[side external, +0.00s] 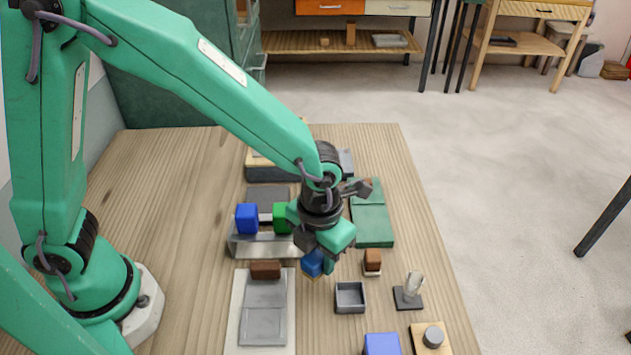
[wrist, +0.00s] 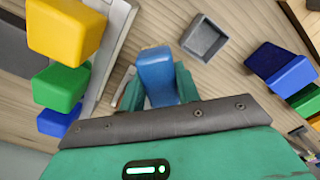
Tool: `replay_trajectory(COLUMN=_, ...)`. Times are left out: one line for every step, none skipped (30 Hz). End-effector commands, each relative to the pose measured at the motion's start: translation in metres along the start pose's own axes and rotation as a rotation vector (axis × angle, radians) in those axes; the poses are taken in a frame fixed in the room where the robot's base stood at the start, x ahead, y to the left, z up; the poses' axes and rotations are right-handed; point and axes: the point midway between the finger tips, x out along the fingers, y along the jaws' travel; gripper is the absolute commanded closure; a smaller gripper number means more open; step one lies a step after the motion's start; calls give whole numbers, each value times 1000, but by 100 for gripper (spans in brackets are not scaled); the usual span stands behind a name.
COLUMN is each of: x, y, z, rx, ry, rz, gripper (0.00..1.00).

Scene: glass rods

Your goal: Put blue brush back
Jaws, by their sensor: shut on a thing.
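My gripper (side external: 322,252) is shut on a blue brush (side external: 313,262), with a small tan edge under its blue body. In the wrist view the blue brush (wrist: 157,75) sits between the green fingers of my gripper (wrist: 158,92). It is held over the wooden table, right of a grey rack (side external: 262,247). A blue block-like handle (side external: 247,218) and a green one (side external: 280,217) stand at the rack. The wrist view shows yellow (wrist: 66,30), green (wrist: 60,87) and blue (wrist: 57,121) ones in a row. My gripper partly hides the rack's right end.
A small empty grey box (side external: 349,299) lies just in front of my gripper. Near it are a brown-topped block (side external: 372,261), a clear piece on a dark base (side external: 411,289) and another blue block (side external: 382,345). A white tray (side external: 235,323) and a green mat (side external: 372,226) flank the area.

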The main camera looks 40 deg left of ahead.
Motion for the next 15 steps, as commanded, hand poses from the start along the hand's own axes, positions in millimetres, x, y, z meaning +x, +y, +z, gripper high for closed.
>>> replay_trajectory(x=4, y=3, z=5, rx=-3, ry=1, rz=1, gripper=89)
replay_trajectory(x=5, y=4, z=7, rx=-3, ry=2, rz=1, gripper=89)
replay_trajectory(x=7, y=5, z=10, rx=-2, ry=2, rz=1, gripper=89)
replay_trajectory(x=8, y=6, z=11, rx=-1, ry=1, rz=1, gripper=89)
replay_trajectory(x=8, y=6, z=12, rx=-1, ry=1, rz=0, gripper=89)
replay_trajectory(x=9, y=6, z=13, rx=0, ry=0, rz=0, gripper=89)
replay_trajectory(x=9, y=7, z=14, rx=0, ry=0, rz=0, gripper=89)
replay_trajectory(x=9, y=7, z=14, rx=0, ry=0, rz=0, gripper=89)
replay_trajectory(x=9, y=7, z=14, rx=0, ry=-1, rz=0, gripper=89)
replay_trajectory(x=9, y=7, z=14, rx=0, ry=-1, rz=0, gripper=89)
replay_trajectory(x=9, y=7, z=14, rx=0, ry=0, rz=0, gripper=89)
replay_trajectory(x=10, y=6, z=14, rx=0, ry=0, rz=0, gripper=89)
replay_trajectory(x=11, y=6, z=14, rx=0, ry=0, rz=0, gripper=89)
replay_trajectory(x=13, y=7, z=13, rx=0, ry=1, rz=0, gripper=89)
replay_trajectory(x=16, y=7, z=13, rx=0, ry=2, rz=1, gripper=89)
